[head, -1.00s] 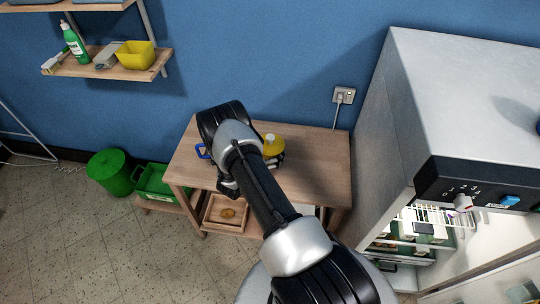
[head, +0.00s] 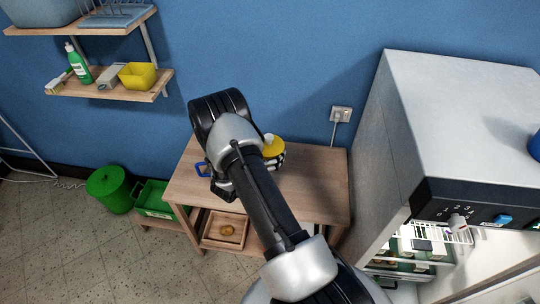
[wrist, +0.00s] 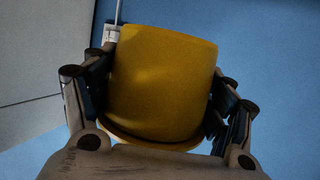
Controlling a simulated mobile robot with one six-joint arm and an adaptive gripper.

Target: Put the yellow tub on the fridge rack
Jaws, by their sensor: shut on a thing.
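The yellow tub (head: 273,146) shows just right of my arm in the head view, partly hidden behind it. It also fills the middle of the wrist view (wrist: 162,80). My gripper (wrist: 160,98) is shut on it, with a finger on each side. The tub appears held above the wooden table. The fridge (head: 400,150) stands at the right with its front open. A white wire fridge rack (head: 455,236) shows inside, with several items on or around it.
The wooden table (head: 320,183) has clear room at its right. A wall shelf (head: 120,92) holds a green bottle (head: 78,66) and yellow bin (head: 137,76). A green bin (head: 108,188) stands on the floor.

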